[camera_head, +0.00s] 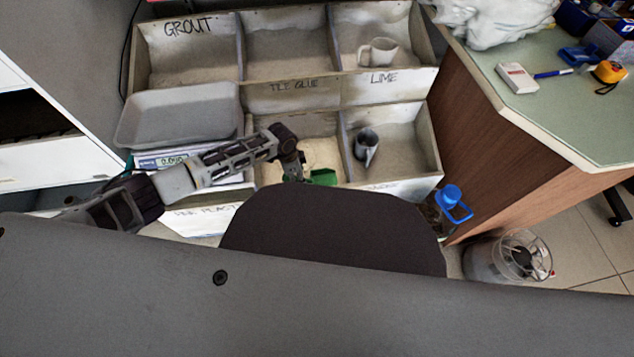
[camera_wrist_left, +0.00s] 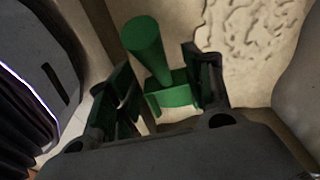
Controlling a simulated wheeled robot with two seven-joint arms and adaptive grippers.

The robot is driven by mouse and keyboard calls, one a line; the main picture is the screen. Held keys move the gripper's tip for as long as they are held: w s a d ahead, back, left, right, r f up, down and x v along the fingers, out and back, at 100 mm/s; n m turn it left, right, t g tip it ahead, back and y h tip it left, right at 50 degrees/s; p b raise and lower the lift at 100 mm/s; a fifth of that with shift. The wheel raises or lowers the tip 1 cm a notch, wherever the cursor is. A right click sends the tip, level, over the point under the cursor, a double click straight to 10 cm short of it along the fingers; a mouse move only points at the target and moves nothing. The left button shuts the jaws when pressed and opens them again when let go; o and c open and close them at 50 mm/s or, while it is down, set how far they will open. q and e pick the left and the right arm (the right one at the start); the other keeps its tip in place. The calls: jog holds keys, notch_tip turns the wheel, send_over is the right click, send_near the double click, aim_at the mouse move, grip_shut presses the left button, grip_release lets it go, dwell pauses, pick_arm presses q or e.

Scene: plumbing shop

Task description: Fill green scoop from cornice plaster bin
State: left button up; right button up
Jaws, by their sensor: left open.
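The green scoop (camera_head: 323,177) sits at the front of the lower middle bin, which holds pale, cream-coloured powder (camera_head: 318,150). Any label on that bin's front is hidden. My left gripper (camera_head: 293,176) reaches down into this bin beside the scoop. In the left wrist view, my left gripper (camera_wrist_left: 165,85) is open, with the scoop (camera_wrist_left: 178,96) between its two fingers. The scoop's round handle (camera_wrist_left: 146,45) sticks up towards the camera. I cannot tell whether the fingers touch it. Rough powder (camera_wrist_left: 255,40) lies beyond the right finger. My right gripper is not in view.
Bins labelled grout, tile glue and lime stand around this one. A grey cup (camera_head: 366,142) lies in the right neighbouring bin and a white cup (camera_head: 378,52) in the back right bin. Bin walls bound the gripper closely.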

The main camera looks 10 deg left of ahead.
pick_arm(q)
jog(key=shift+d+f, duration=0.15)
jog(key=shift+f, duration=0.45)
grip_shut()
jog(key=shift+r, duration=0.15)
